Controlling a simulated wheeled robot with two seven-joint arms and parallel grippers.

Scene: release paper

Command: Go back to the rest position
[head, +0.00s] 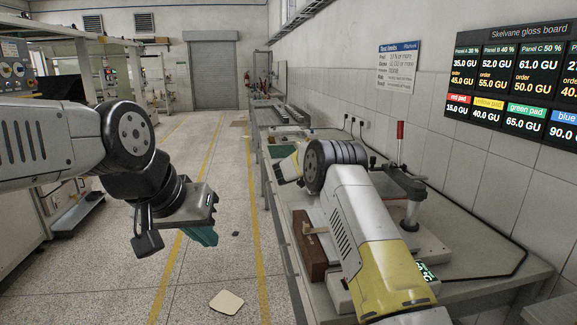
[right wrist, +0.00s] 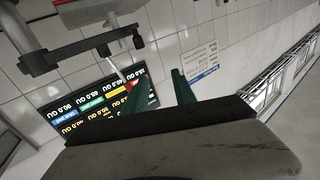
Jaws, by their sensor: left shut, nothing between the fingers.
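My left gripper (head: 204,237) hangs over the floor left of the bench, its green fingers pointing down, shut and empty. My right arm reaches over the bench in the head view, and its wrist hides most of its own gripper there. In the right wrist view my right gripper (right wrist: 162,88) shows two green fingers standing apart with nothing between them. The gripper body fills the lower part of that view.
The bench (head: 462,235) runs along the right wall. A brown block (head: 309,246) and a stand with a red-topped post (head: 400,135) are close to my right arm. A pale square piece (head: 226,302) lies on the floor. The aisle (head: 215,165) is open.

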